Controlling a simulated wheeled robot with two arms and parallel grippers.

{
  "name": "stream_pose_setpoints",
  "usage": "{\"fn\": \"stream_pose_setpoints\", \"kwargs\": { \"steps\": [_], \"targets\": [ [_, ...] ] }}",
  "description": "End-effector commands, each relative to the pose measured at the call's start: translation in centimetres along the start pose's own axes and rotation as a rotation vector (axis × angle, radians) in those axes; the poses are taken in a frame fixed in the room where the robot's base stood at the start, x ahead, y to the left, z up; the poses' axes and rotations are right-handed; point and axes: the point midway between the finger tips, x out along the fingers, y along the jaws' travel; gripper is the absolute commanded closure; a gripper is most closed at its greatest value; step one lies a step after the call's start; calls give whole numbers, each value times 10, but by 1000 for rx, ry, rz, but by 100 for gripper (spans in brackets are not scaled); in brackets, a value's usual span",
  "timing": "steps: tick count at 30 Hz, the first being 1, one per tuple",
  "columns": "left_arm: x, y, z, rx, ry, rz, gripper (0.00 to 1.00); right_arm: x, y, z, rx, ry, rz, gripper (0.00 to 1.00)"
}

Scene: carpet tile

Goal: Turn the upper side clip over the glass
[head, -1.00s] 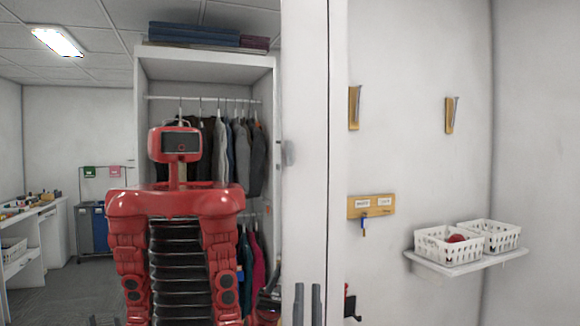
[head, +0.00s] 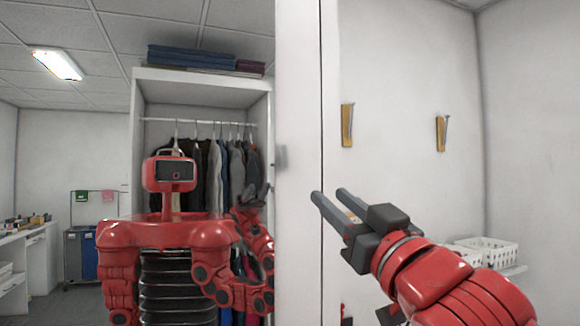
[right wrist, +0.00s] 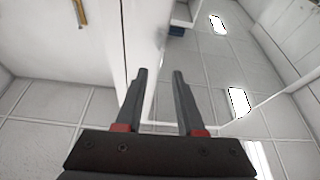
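A mirror's glass (head: 205,95) fills the left of the head view and reflects my red body and raised right arm. The upper side clip (head: 281,157) is a small pale grey piece at the glass's right edge, mostly on the white strip beside it. How far it overlaps the glass I cannot tell. My right gripper (head: 331,194) is raised to the right of the clip and slightly below it in the picture, apart from it. It is open and empty; its two spread fingers also show in the right wrist view (right wrist: 160,72). My left gripper is not directly in view.
Two wooden wall hooks (head: 347,125) (head: 441,133) are on the white wall to the right. White baskets (head: 490,252) on a small shelf are partly hidden behind my right arm. The wall between clip and hooks is clear.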

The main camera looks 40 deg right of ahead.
Motion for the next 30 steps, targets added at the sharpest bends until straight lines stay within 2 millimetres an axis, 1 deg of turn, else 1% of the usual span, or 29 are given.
{"fn": "stream_pose_setpoints", "kwargs": {
  "steps": [4, 9, 12, 16, 17, 18, 21, 28, 29, 30],
  "targets": [
    [8, 0, -1, 0, 0, 0, 20, 9, 0, -2, -2, -6, 1, 62],
    [24, -1, -4, 0, 0, 0, 20, 34, -2, -2, 2, -7, -3, 62],
    [29, -1, -5, 0, 0, 0, 20, 43, -3, -6, 2, 7, -9, 62],
    [37, -2, -6, 0, 0, 0, 20, 58, -3, -2, 5, -5, -7, 62],
    [43, -2, -7, 0, 0, 0, 20, 64, -2, -2, 6, -10, -7, 62],
    [56, -3, -9, 0, -1, 0, 20, 73, 0, -7, 5, -10, -3, 62],
    [74, -4, -13, 0, 0, 0, 20, 91, 0, -6, 2, -12, -1, 62],
    [115, -6, -19, 0, 0, 0, 20, 119, 0, -6, 0, -8, 0, 62],
    [119, -6, -20, 0, 0, 0, 20, 124, 0, -6, -1, -10, 0, 62],
    [124, -6, -21, 0, 0, 0, 20, 133, 0, -5, -1, -12, 0, 62]
  ]
}}
